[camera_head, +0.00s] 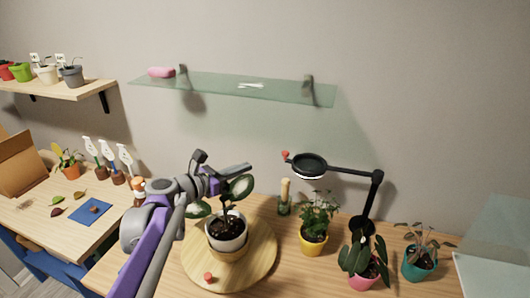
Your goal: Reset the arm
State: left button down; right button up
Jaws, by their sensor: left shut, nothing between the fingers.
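My left arm (150,240), purple and grey, comes in from the bottom left and bends to the right over the table. Its left gripper (240,168) is shut and empty, above and close to the plant in the white pot (226,233). That plant has large dark green leaves with pale edges, partly hidden by my arm. The pot stands on a round wooden board (262,262). I cannot tell whether the gripper touches a leaf. My right gripper is not in view.
A yellow pot (313,243), a pink pot (362,277) and a teal pot (419,265) with plants stand to the right. A black magnifier lamp (310,165) rises behind them. A glass shelf (230,88) is on the wall above. A small red object (208,277) lies on the board.

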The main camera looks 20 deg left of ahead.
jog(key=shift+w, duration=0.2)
pick_arm(q)
jog(key=s+d+f+m+g+y, duration=0.1)
jog(key=s+d+f+m+g, duration=0.2)
jog(key=s+d+f+m, duration=0.4)
jog(key=s+d+f+m+g+y, duration=0.1)
jog(key=s+d+f+m+g, duration=0.3)
jog(key=s+m, duration=0.45)
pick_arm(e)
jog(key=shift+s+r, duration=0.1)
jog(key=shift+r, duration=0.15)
pick_arm(q)
jog(key=s+a+f+m+y, duration=0.1)
jog(key=s+f+m, duration=0.2)
jog(key=s+m, duration=0.1)
jog(key=s+a+f+m+g+y, duration=0.1)
jog(key=s+a+f+m+y, duration=0.1)
jog(key=s+f+m, duration=0.2)
jog(key=s+a+f+m+y, duration=0.1)
jog(key=s+f+m+y, duration=0.1)
jog(key=s+f+m, duration=0.2)
jog(key=shift+s+a+f+m+g, duration=0.1)
jog(key=shift+s+a+m+g, duration=0.05)
jog(key=shift+s+m, duration=0.35)
jog(key=shift+s+a+f+m+g, duration=0.1)
jog(key=shift+s+a+m+g, duration=0.05)
jog(key=shift+s+m, duration=0.25)
jog(key=shift+s+a+f+m+y, duration=0.2)
jog(key=shift+s+a+m+y, duration=0.15)
jog(key=shift+m+y, duration=0.1)
